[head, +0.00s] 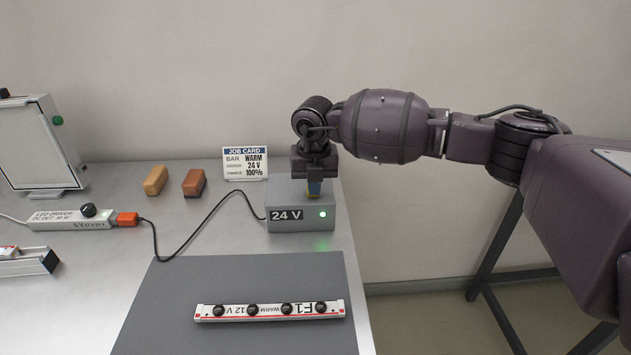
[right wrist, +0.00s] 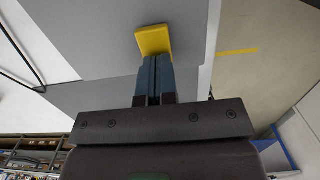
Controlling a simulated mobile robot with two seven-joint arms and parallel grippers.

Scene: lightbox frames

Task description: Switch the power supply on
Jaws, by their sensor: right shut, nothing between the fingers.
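The power supply (head: 302,212) is a grey box at the right edge of the table, with a "24 V" label on its front. A small green light (head: 323,214) on that front is lit, and a green glow falls on the table before it. My right gripper (head: 314,192) points down at the top of the box, its blue fingers shut together with nothing between them. In the right wrist view the fingers (right wrist: 153,62) end at a yellow piece (right wrist: 153,40) on the box top; they seem to touch it and partly hide it. My left gripper is not in view.
A job card (head: 245,163) stands behind the box. A grey mat (head: 165,300) in front bears a light bar (head: 268,311). An LED driver (head: 70,219) with an orange plug (head: 127,219) lies left, its black cable (head: 205,222) running to the box. Two blocks (head: 155,180) (head: 194,183) sit behind.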

